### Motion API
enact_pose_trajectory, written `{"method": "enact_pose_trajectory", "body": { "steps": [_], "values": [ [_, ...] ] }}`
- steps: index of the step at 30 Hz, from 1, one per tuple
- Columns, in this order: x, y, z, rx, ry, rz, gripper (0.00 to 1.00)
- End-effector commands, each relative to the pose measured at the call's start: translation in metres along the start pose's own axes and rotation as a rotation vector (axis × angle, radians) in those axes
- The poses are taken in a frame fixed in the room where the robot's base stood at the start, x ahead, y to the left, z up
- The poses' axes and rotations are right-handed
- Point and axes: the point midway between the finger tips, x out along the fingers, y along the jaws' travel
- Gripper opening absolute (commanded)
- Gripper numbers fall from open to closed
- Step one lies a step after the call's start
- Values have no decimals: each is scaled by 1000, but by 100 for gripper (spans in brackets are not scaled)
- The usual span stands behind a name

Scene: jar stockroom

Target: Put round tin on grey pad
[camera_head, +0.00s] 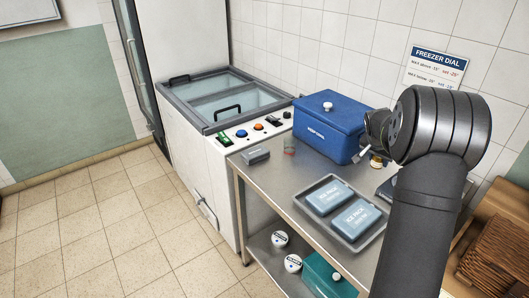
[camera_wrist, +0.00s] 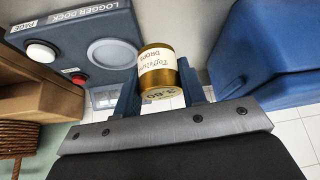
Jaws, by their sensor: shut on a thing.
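The round tin (camera_wrist: 157,62) is gold with a cream label reading toffee drops. My gripper (camera_wrist: 158,75) is shut on it, with one blue-grey finger on each side in the wrist view. In the head view my gripper (camera_head: 366,148) is beside the blue box, and only a small part of the tin (camera_head: 376,161) shows. A round light grey pad (camera_wrist: 112,53) is on the blue-grey logger dock (camera_wrist: 75,35), left of the tin in the wrist view. My arm hides most of the dock in the head view.
A blue lidded box (camera_head: 325,130) stands close to my gripper. A tray (camera_head: 315,210) holds two ice packs. A small grey block (camera_head: 255,155) lies near the freezer (camera_head: 215,100).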

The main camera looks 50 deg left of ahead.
Motion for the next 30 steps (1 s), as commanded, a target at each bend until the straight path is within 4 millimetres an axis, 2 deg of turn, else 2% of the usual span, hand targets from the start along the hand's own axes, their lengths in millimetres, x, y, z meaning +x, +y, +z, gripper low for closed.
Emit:
{"method": "enact_pose_trajectory", "body": {
  "steps": [1, 6, 12, 15, 18, 21, 26, 30],
  "values": [
    [-3, -28, 2, -51, 0, -29, 15],
    [-18, -120, 16, -240, -8, -133, 15],
    [-45, -222, 45, -460, -7, -258, 15],
    [-59, -265, 62, -558, -3, -316, 15],
    [-73, -299, 78, -637, 2, -364, 15],
    [-82, -322, 91, -695, 6, -398, 15],
    [-90, -342, 103, -740, 11, -426, 15],
    [-84, -363, 119, -750, 10, -431, 15]
  ]
}}
